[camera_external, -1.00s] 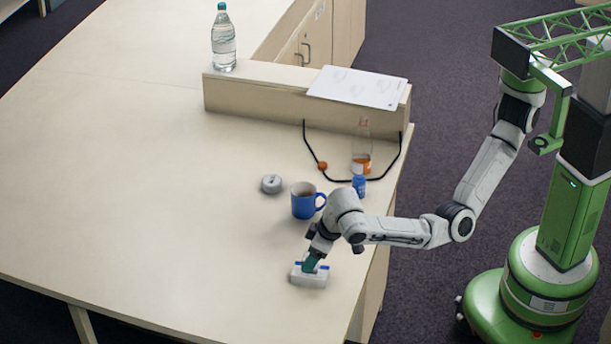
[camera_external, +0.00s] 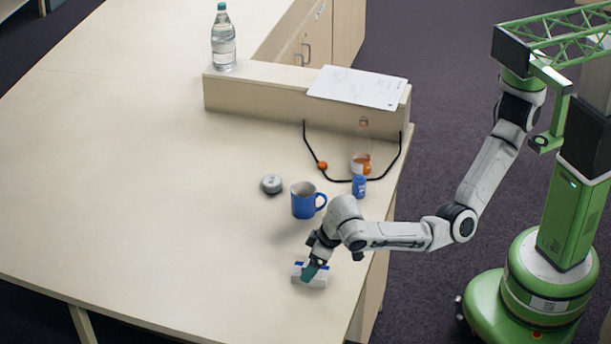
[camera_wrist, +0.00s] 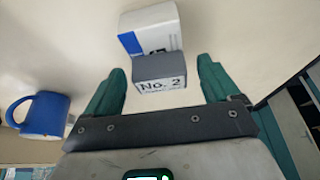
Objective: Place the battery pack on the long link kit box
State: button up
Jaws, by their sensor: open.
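A white box with a blue band (camera_wrist: 150,32) lies ahead of my gripper in the wrist view. I take it for the long link kit box; it also shows near the table's front right edge in the external view (camera_external: 318,281). A grey block marked "No. 2" (camera_wrist: 160,72), probably the battery pack, appears at the white box's near side, apparently resting on it. My gripper (camera_wrist: 162,66) is open, with a teal finger on each side of the grey block and visible gaps. In the external view my gripper (camera_external: 311,266) hides much of the block.
A blue mug (camera_external: 304,200) stands close behind my gripper. A grey round object (camera_external: 271,184), a small blue container (camera_external: 359,186) and a flask with orange liquid (camera_external: 361,164) stand farther back. A black cord (camera_external: 309,150) hangs by the raised ledge (camera_external: 250,94). The table's left is clear.

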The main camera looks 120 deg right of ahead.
jog(key=v, duration=1.2)
jog(key=shift+r+b, duration=0.15)
jog(key=shift+b, duration=0.15)
